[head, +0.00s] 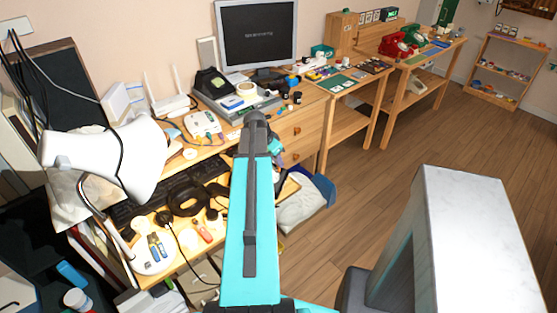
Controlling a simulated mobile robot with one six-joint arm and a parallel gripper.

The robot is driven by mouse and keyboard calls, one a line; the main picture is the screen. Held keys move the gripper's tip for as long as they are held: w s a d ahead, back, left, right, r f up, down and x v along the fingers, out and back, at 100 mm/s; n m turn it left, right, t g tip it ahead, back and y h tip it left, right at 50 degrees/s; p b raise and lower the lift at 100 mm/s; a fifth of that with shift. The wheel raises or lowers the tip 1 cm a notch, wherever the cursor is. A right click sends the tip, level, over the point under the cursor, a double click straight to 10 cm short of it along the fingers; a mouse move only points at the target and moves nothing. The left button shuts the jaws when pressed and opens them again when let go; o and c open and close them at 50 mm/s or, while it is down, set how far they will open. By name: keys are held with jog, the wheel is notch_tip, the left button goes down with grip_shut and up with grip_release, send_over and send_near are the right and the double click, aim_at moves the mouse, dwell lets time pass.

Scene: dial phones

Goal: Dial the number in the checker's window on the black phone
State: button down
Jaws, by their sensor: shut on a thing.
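A black phone (211,83) seems to stand at the back of the cluttered desk, left of the monitor; its dial is too small to make out. A row of small boxes stands on a shelf at the back right, and one small box (389,14) has a green lit window that may be the checker's; I cannot read it. My teal and dark arm rises through the middle of the view. My gripper's fingertips are hidden behind the arm, so what they hold does not show.
A red phone (397,46) and a green phone (412,33) stand on the far table. The monitor (257,33), a white lamp (112,155), a keyboard (150,196) and loose tools crowd the desk. A pale block (467,240) stands at the right front. Wooden floor (400,140) is clear between.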

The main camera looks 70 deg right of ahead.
jog(key=shift+w+f, duration=0.2)
jog(key=shift+f, duration=0.2)
jog(key=shift+w+f+b, duration=0.2)
jog(key=shift+f+b, duration=0.25)
jog(key=shift+b, duration=0.15)
dwell(1.0)
jog(key=shift+a, duration=0.1)
dwell(0.3)
jog(key=shift+s+a+f, duration=0.1)
jog(key=shift+s+a, duration=0.1)
jog(key=shift+a, duration=0.45)
